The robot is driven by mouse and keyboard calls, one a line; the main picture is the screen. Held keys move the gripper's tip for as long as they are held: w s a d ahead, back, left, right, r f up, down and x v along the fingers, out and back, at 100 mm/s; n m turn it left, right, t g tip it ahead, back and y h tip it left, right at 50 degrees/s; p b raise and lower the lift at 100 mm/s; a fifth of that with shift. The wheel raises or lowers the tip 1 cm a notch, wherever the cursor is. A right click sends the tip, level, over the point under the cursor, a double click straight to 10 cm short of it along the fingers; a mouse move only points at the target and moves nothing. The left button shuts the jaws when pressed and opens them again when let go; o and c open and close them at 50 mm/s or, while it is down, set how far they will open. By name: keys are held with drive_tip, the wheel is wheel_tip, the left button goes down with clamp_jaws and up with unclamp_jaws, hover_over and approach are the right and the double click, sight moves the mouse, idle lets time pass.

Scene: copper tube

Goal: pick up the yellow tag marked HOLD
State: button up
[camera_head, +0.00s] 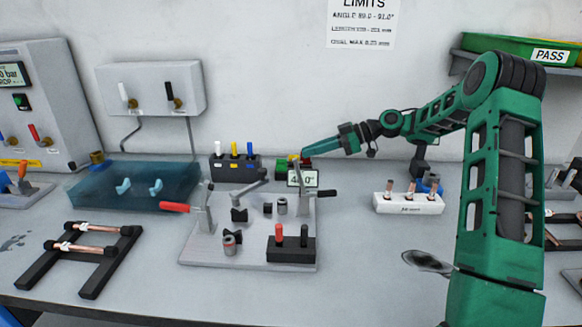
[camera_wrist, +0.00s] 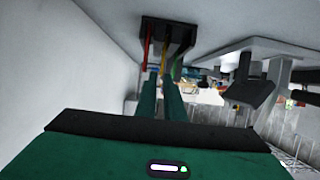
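A dark rack (camera_wrist: 168,35) with a red, a yellow and a green upright piece shows in the wrist view. The yellow piece (camera_wrist: 166,62) is in the middle, and no HOLD lettering is readable on it. In the head view a small patch of yellow (camera_head: 293,157) shows between green and red, partly hidden behind the angle display. My gripper (camera_wrist: 160,78) points toward the rack, its two green fingers apart with a narrow gap. The yellow piece lines up with that gap, beyond or at the fingertips; I cannot tell whether they touch it. In the head view my gripper (camera_head: 308,155) is beside the rack.
The angle display (camera_head: 302,179) stands just in front of the rack. A grey fixture plate (camera_head: 200,250) with levers lies nearer. A dark holder (camera_head: 235,168) with blue, yellow and white pieces stands to the left. A white block (camera_head: 408,204) with copper pieces is to the right.

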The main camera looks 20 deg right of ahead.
drive_tip(key=x, duration=1)
drive_tip(key=shift+a, duration=0.1)
clamp_jaws()
drive_tip(key=shift+r, duration=0.15)
